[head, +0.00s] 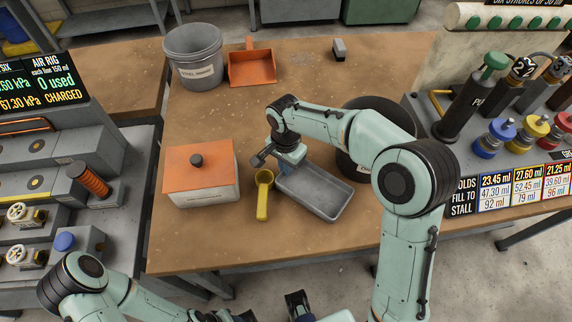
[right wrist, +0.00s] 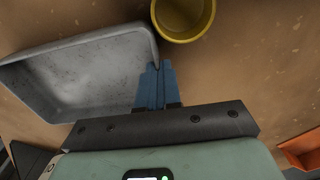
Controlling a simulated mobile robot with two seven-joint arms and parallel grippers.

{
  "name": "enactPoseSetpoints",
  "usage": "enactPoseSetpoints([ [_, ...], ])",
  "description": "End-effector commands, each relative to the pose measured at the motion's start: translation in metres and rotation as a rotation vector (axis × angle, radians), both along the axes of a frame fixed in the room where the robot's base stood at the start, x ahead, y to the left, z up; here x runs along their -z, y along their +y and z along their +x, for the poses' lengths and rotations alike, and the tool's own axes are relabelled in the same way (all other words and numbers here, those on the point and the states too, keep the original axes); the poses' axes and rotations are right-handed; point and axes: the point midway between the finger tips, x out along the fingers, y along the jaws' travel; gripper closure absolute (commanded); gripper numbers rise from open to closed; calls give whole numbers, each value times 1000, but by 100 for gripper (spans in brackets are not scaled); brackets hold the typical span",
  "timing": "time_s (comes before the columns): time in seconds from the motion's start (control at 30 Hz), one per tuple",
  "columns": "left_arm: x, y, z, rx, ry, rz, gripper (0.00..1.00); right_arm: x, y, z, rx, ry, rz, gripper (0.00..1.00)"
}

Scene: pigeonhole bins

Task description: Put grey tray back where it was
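The grey tray (head: 322,202) is a shallow rectangular pan lying on the brown bench, right of the yellow scoop. It also fills the left of the right wrist view (right wrist: 75,80) and looks empty. My right gripper (head: 284,168) is at the tray's far left corner, pointing down. In the right wrist view its blue fingers (right wrist: 158,72) are close together with the tray's rim between them.
The yellow scoop (head: 263,196) is close to the tray's left side. An orange-lidded box (head: 200,172), a grey bucket (head: 194,58) and an orange dustpan (head: 252,66) stand farther left and back. A dark round thing (head: 352,168) is behind my right arm. The front bench strip is clear.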

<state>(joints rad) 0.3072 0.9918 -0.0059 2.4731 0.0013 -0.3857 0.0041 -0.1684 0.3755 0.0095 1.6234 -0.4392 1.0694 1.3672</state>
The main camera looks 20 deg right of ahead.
Motion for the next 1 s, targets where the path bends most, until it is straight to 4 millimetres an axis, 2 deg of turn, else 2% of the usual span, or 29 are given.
enactPoseSetpoints([
  [0.17, 2, 0, -1, 0, 1, 0, 57, 3, 0, 0, 0, 0, 0, 100],
  [0.27, 2, 0, -1, 0, 1, 0, 57, 3, 0, 0, 0, 0, 0, 71],
  [0.63, -2, 0, 1, 0, -1, 0, 57, -3, 0, 0, 1, -1, 1, 71],
  [0.77, -3, 0, 1, 0, -1, 0, 57, -21, 0, 1, 2, -5, 1, 71],
  [1.0, -11, 0, 4, 0, -4, 0, 57, -73, 1, 1, 0, -5, 1, 71],
])
